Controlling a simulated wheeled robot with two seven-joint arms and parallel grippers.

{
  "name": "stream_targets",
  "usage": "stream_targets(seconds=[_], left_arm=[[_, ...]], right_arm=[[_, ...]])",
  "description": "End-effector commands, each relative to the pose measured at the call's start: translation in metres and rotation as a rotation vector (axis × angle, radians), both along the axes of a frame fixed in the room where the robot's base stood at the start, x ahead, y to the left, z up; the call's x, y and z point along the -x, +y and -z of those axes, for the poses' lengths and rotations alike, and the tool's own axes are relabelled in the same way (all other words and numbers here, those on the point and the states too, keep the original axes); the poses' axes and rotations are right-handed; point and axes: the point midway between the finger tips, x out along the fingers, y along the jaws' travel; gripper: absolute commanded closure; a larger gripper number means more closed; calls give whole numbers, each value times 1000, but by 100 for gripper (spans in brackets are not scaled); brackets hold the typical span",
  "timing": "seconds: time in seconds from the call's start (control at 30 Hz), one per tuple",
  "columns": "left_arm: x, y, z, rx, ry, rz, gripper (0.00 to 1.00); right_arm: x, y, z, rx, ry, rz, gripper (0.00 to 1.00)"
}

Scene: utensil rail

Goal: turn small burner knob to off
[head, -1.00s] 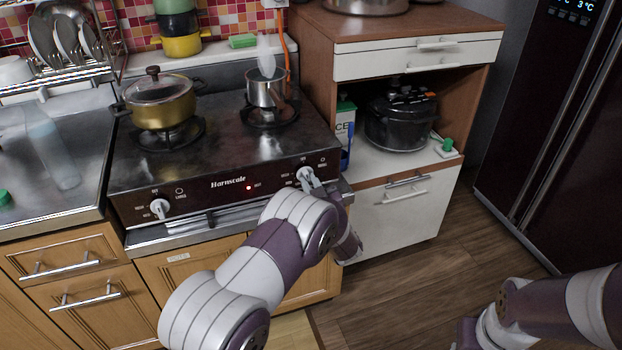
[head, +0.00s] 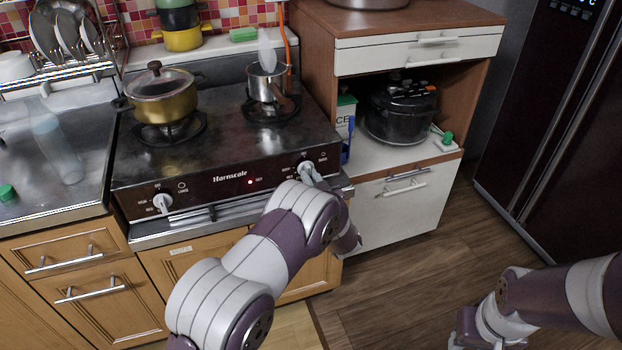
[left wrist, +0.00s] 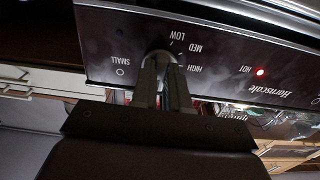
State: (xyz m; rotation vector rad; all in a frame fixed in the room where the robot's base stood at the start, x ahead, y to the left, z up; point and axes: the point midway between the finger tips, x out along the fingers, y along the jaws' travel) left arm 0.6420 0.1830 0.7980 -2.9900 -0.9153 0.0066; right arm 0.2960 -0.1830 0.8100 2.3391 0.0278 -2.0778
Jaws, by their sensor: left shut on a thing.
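The small burner knob (head: 305,168) is the right-hand knob on the stove's dark front panel. My left gripper (head: 317,181) is at this knob, with my forearm hiding much of it. In the left wrist view, upside down, the two fingers of my left gripper (left wrist: 165,75) are shut on the small burner knob (left wrist: 158,56), one on each side. The labels SMALL, LOW, MED and HIGH show around it. The knob's exact pointing is hard to read. My right gripper (head: 468,335) is low at the right, away from the stove; its fingers are unclear.
A small steel pot (head: 266,85) stands on the right burner, and a lidded golden pot (head: 162,96) on the left burner. The large burner knob (head: 162,203) is at the panel's left. A red HOT light (head: 250,182) glows between the knobs. Open floor lies at right.

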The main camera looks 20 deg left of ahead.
Motion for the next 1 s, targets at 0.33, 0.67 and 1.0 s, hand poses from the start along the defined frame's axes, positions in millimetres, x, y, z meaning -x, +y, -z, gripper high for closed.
stream_targets(seconds=[0.33, 0.67, 1.0], left_arm=[[0, 0, 0, 0, 1, 0, 60], [43, -30, -1, -2, 4, 5, 60], [101, -69, 0, -1, 2, 2, 60]], right_arm=[[0, 0, 0, 0, 0, 0, 57], [0, 0, -6, 0, 0, 0, 57], [0, 0, -10, 0, 0, 0, 57]])
